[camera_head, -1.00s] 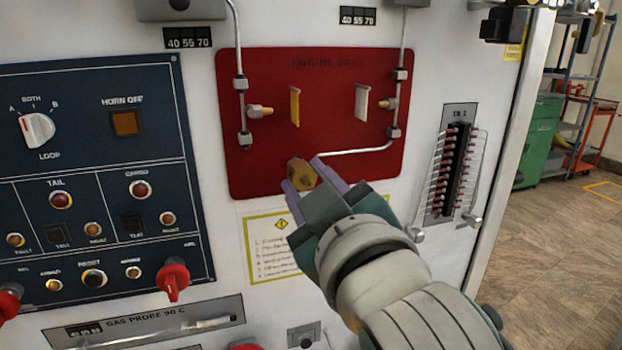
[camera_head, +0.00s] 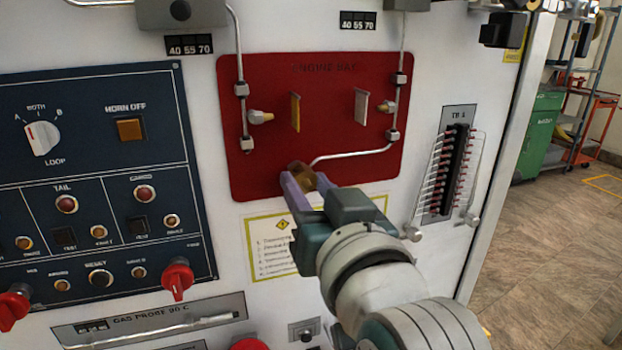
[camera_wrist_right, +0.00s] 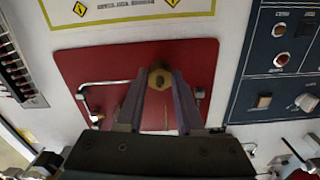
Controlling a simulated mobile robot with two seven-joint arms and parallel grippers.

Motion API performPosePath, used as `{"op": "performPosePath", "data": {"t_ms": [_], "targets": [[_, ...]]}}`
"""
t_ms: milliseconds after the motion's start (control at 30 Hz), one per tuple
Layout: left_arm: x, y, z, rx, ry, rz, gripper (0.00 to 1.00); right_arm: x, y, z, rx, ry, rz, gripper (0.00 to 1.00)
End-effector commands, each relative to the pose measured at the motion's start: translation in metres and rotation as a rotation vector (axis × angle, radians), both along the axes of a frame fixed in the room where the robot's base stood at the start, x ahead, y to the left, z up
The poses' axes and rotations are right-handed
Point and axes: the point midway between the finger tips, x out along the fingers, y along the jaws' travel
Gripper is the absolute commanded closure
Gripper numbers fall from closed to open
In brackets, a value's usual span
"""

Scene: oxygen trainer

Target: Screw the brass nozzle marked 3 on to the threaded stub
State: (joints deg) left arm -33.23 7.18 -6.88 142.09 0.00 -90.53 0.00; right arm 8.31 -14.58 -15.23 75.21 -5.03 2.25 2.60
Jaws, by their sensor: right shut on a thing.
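My right gripper (camera_head: 306,184) is shut on the brass nozzle (camera_head: 302,173) in front of the lower edge of the red panel (camera_head: 330,90). In the right wrist view the nozzle (camera_wrist_right: 160,77) sits between the tips of the two purple fingers, its hexagonal end towards the camera. The red panel (camera_wrist_right: 100,65) lies behind it. The threaded stub cannot be made out; the nozzle and fingers cover the panel there. I cannot tell whether the nozzle touches it. No number is readable on the nozzle. My left gripper is not in view.
Silver pipes (camera_head: 350,155) run across the red panel, with yellow (camera_head: 295,112) and white (camera_head: 361,106) tags above the gripper. A terminal strip (camera_head: 452,170) is to the right. A dark blue control panel (camera_head: 90,130) with knobs is to the left.

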Motion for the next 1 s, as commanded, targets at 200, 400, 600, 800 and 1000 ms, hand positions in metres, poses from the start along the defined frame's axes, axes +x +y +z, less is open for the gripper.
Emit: {"op": "performPosePath", "data": {"t_ms": [200,400,600,800,1000], "targets": [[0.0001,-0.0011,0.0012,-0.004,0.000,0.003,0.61,0.0001,0.0000,0.0001,0.065,0.021,0.001,1.00],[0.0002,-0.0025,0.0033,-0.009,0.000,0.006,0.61,0.0002,0.0002,0.0005,0.157,0.051,0.001,1.00],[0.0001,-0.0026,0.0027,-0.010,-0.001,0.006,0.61,0.0001,0.0002,0.0000,0.157,0.051,0.001,0.58],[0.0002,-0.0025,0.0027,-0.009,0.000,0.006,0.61,0.0001,0.0002,0.0001,0.156,0.051,0.001,0.36],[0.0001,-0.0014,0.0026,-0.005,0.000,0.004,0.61,0.0002,0.0001,0.0001,0.156,0.051,0.000,0.34]]}}
